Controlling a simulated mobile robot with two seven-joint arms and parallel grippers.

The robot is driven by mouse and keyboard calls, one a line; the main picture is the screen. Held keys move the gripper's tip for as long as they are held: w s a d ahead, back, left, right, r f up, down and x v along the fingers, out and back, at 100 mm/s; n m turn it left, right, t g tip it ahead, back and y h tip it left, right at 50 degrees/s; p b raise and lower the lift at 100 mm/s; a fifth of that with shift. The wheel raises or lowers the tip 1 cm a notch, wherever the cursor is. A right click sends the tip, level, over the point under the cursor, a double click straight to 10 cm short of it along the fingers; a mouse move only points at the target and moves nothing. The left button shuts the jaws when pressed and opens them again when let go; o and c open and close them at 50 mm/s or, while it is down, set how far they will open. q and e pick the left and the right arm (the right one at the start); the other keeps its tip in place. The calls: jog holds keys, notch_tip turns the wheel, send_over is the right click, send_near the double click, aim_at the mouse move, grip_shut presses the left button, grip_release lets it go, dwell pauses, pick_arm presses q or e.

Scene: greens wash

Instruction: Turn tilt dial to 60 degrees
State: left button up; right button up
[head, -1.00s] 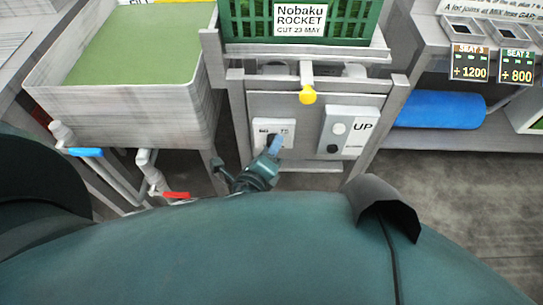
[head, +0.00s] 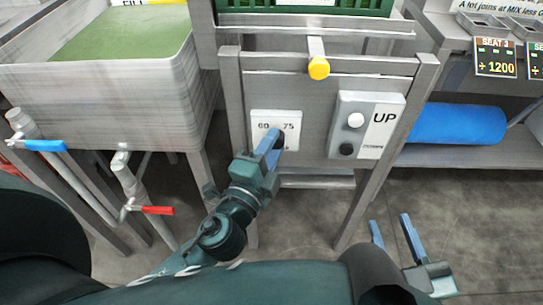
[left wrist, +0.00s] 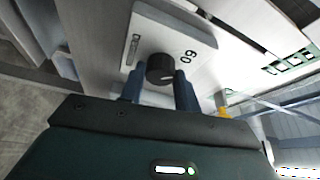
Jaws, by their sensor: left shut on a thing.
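The tilt dial is a black round knob (left wrist: 160,68) on a white plate (head: 259,116) on the front of the grey stand. The plate shows 60 and 75 in the head view; 60 also shows in the left wrist view. My left gripper (head: 270,146) is at the plate, its blue fingers on either side of the knob, shut on it (left wrist: 159,90). The fingers hide most of the knob in the head view, and I cannot read which mark it points to. My right gripper (head: 393,236) is open and empty, low at the right over the floor.
Right of the dial is an UP control box (head: 365,126) with a white and a black button. A yellow knob (head: 319,68) juts out above. A green crate (head: 345,8) tops the stand. A basin (head: 100,85) with blue and red valve handles stands left; a blue roll (head: 455,123) lies right.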

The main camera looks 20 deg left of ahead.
pick_arm(q)
jog(key=shift+a+n, duration=0.15)
jog(key=shift+n, duration=0.15)
jog(key=shift+r, duration=0.1)
jog(key=o, duration=1)
